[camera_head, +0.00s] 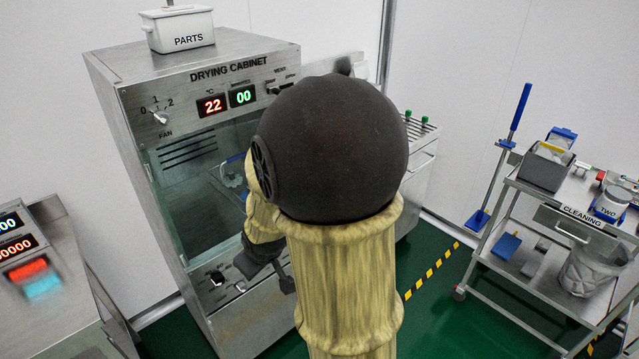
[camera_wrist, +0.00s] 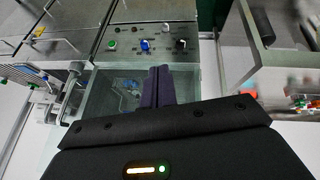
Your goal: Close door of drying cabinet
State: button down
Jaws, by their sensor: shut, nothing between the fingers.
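The drying cabinet (camera_head: 215,320) is a tall steel cabinet with a control panel above a glazed front. Vent slots and part of a blue-edged item show through its glass area (camera_head: 185,190). My arm hides its right side, so I cannot tell from the head view how far the door stands open. My gripper (camera_head: 287,285) is low in front of the cabinet's lower panel, partly hidden by my arm. In the wrist view its dark fingers (camera_wrist: 158,85) are together and empty. A metal bar handle (camera_wrist: 74,75) beside a glass panel shows left of the fingers, apart from them.
A white PARTS box (camera_head: 180,30) stands on the cabinet. A steel console (camera_head: 60,290) is at the left. A CLEANING trolley (camera_head: 510,280) and a blue-handled tool (camera_head: 520,105) are at the right.

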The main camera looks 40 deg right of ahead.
jog(key=w+d+f+n+t+h+b, duration=0.1)
jog(key=w+d+n+t+b, duration=0.15)
jog(key=w+d, duration=0.4)
jog(key=w+d+f+n+t+b, duration=0.1)
jog(key=w+d+f+n+t, duration=0.2)
jog(key=d, duration=0.7)
jog(key=s+d+n+t+b, duration=0.2)
jog(key=d+n+t+b, duration=0.2)
jog(key=d, duration=1)
jog(key=n+t, duration=0.3)
jog(key=n, duration=0.2)
jog(key=shift+s+d+y, duration=0.3)
jog(key=shift+s, duration=0.1)
jog(key=shift+w, duration=0.1)
jog(key=w+d+p, duration=0.1)
jog(key=w+p, duration=0.3)
jog(key=w, duration=1)
